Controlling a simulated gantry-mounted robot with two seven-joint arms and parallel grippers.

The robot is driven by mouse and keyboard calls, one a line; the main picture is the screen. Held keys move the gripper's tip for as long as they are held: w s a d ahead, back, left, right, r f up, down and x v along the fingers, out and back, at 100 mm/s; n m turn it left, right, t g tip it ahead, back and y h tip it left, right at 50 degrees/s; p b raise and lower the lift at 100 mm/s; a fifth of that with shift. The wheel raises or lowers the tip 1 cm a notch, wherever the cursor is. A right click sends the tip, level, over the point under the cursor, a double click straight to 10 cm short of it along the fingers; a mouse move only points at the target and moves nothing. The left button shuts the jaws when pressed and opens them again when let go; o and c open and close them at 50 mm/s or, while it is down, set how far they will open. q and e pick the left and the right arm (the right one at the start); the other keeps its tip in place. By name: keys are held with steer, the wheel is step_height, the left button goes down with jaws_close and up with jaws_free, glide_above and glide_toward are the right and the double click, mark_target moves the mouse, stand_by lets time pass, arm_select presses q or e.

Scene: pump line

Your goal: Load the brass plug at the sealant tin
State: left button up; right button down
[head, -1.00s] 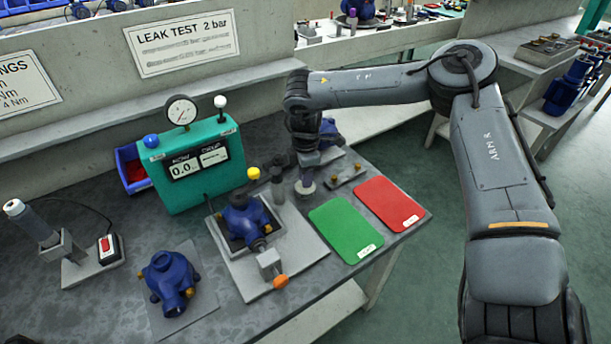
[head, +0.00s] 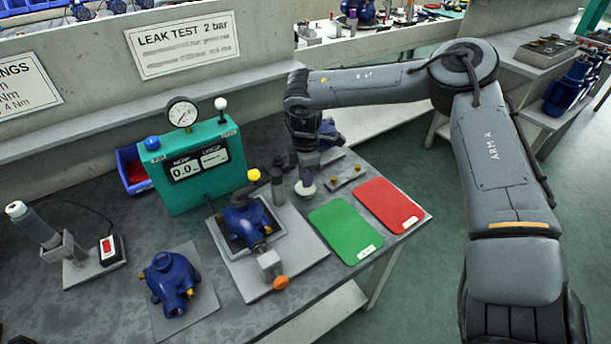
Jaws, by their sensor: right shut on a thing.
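My right gripper (head: 305,176) points straight down at the back of the bench, over a small round pale-topped tin (head: 306,188), which looks like the sealant tin. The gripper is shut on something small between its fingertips. The held piece is too small and hidden to make out; it may be the brass plug. I cannot tell whether it touches the sealant. A blue pump body (head: 244,222) sits in the grey test fixture (head: 301,254) left of the gripper. My left gripper is not in view.
A small tray with brass pieces (head: 344,180) lies just right of the gripper. Green (head: 345,231) and red (head: 390,205) mats lie in front. A teal leak tester (head: 195,172) stands behind the fixture. Another blue pump body (head: 170,282) is at front left.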

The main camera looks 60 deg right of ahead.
steer(key=shift+r+p, duration=1.9)
steer(key=shift+r, duration=1.2)
